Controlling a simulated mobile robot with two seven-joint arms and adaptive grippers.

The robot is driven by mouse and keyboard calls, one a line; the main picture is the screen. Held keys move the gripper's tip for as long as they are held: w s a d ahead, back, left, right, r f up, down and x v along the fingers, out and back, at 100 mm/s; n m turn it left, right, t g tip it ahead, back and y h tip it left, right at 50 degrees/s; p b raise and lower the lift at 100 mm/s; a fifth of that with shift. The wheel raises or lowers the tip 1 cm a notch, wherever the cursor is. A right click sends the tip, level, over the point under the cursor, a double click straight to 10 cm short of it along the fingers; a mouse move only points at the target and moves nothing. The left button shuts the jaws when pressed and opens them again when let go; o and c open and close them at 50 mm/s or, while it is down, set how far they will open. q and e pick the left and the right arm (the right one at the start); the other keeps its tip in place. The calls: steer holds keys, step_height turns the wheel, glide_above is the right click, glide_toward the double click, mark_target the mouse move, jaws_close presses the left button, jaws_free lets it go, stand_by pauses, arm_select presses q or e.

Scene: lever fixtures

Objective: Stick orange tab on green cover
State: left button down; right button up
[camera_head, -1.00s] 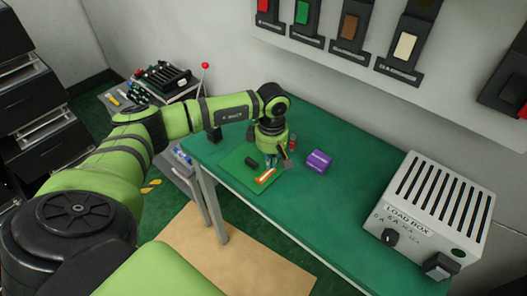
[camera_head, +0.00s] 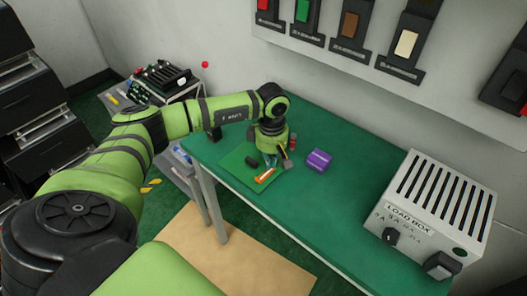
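A flat green cover (camera_head: 241,159) lies on the green table (camera_head: 345,215) near its left front edge. A small orange tab (camera_head: 265,175), with some white on it, lies at the right part of the cover. My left gripper (camera_head: 277,163) points down over the right edge of the cover, just above and behind the tab. Its fingers are small and partly hidden, and I cannot tell whether they touch the tab or how far apart they are. My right gripper does not show.
A dark object (camera_head: 251,161) lies on the cover. A small red cylinder (camera_head: 292,142) and a purple box (camera_head: 319,160) stand right of the gripper. A grey load box (camera_head: 432,213) fills the table's right end. Wall levers (camera_head: 351,25) hang above. The middle of the table is clear.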

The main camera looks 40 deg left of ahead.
arm_select(q)
steer(key=shift+f+b, duration=0.7)
steer(key=shift+f, duration=0.15)
steer(key=shift+r, duration=0.15)
stand_by(0.3)
steer(key=shift+r+p, duration=2.05)
steer(key=shift+r, duration=1.4)
steer(key=shift+f, duration=0.1)
